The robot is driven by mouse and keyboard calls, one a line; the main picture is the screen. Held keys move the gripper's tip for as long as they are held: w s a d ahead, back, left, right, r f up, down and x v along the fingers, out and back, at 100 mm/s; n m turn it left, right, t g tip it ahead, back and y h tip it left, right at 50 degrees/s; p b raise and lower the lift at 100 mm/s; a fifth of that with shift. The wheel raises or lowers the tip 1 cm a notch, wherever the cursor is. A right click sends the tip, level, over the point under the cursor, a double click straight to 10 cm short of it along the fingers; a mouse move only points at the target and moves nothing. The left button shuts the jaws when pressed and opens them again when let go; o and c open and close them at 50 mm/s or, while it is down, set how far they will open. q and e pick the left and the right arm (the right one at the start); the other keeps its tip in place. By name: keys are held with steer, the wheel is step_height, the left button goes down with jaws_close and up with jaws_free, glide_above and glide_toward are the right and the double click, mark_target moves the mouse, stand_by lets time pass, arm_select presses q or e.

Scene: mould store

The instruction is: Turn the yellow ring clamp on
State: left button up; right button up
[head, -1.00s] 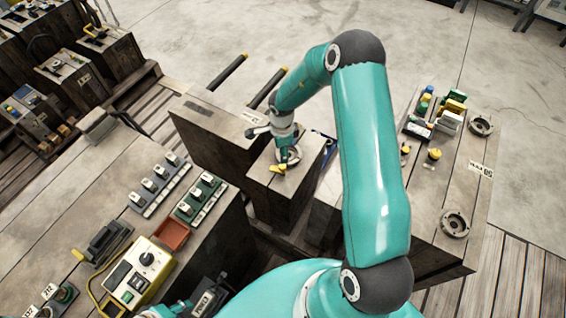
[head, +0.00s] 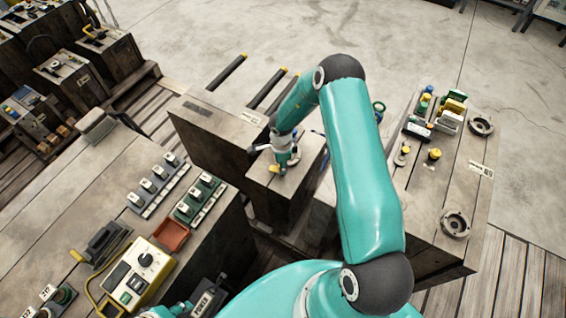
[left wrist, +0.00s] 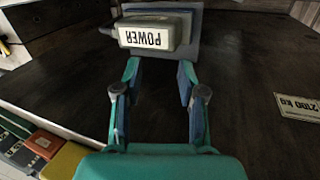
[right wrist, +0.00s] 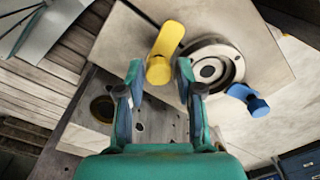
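The yellow ring clamp (right wrist: 168,38) shows in the right wrist view as a yellow lever with a round knob, beside a round metal flange (right wrist: 210,68) on a block's top face. My right gripper (right wrist: 160,72) is open, with the knob between its fingertips and small gaps at the sides; contact is not clear. In the head view the right gripper (head: 284,168) is over the block and mostly covers the clamp. My left gripper (left wrist: 159,75) is open and empty, facing a box marked POWER (left wrist: 150,32).
A blue lever (right wrist: 245,97) lies just right of the flange. In the head view a bench with a yellow control box (head: 138,275) and rows of switches stands at left. A block with several small parts (head: 462,190) stands at right.

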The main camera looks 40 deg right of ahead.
steer(key=c, duration=0.5)
steer(key=shift+w+d, duration=0.1)
steer(key=shift+d, duration=0.05)
jaws_close()
steer(key=shift+r, duration=0.1)
